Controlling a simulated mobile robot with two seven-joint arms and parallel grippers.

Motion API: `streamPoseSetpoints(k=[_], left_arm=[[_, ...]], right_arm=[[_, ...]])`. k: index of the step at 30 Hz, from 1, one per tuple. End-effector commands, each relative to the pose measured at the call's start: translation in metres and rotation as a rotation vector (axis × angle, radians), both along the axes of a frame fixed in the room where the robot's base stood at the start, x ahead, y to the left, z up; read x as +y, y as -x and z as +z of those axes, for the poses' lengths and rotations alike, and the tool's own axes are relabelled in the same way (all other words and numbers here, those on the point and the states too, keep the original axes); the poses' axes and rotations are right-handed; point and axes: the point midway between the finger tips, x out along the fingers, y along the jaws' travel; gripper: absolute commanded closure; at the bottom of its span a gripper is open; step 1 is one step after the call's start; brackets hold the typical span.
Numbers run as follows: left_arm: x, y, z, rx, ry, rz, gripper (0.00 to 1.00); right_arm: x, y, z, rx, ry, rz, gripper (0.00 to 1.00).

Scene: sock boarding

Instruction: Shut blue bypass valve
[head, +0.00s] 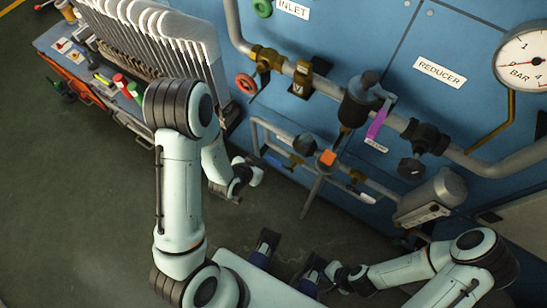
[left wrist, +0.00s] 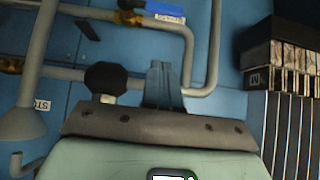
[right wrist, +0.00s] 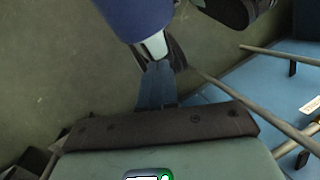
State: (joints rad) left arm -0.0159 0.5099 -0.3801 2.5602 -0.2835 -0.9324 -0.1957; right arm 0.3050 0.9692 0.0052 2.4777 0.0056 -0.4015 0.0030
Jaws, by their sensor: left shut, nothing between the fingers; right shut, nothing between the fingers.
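A blue bar (left wrist: 165,9), which looks like the valve handle, shows beside a brass fitting (left wrist: 130,17) at the top of the left wrist view. My left gripper (head: 254,177) is shut and empty, left of that loop and apart from the valve. Its closed fingers also show in the left wrist view (left wrist: 163,84). My right gripper (head: 332,272) is low at the front, shut and empty; its closed fingers show in the right wrist view (right wrist: 156,84).
A dark regulator (head: 362,100) with a purple tag hangs on the main pipe, with a gauge (head: 524,60) at right. An orange-capped fitting (head: 327,158) sits near the loop. A red handwheel (head: 245,83) is above. A rack of white boards (head: 150,35) stands left. Floor (head: 90,190) is clear.

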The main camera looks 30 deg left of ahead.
Motion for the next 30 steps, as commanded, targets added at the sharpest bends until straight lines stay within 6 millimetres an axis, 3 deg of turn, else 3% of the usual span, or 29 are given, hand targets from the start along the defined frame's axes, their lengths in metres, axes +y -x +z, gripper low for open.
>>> streamPoseSetpoints(k=[14,17,27,30], left_arm=[[0.000,-0.008,-0.013,0.000,-0.001,0.001,1.00],[-0.001,-0.018,-0.024,-0.001,0.000,0.001,1.00],[-0.005,-0.069,-0.073,0.003,-0.001,0.001,1.00],[-0.005,-0.069,-0.091,0.007,-0.001,0.001,1.00]], right_arm=[[0.000,-0.003,-0.012,-0.013,0.003,-0.003,1.00],[0.000,-0.007,-0.024,-0.028,0.004,-0.007,1.00],[0.000,-0.011,-0.028,-0.043,0.007,-0.009,1.00],[0.000,-0.013,-0.031,-0.047,0.007,-0.010,1.00]])
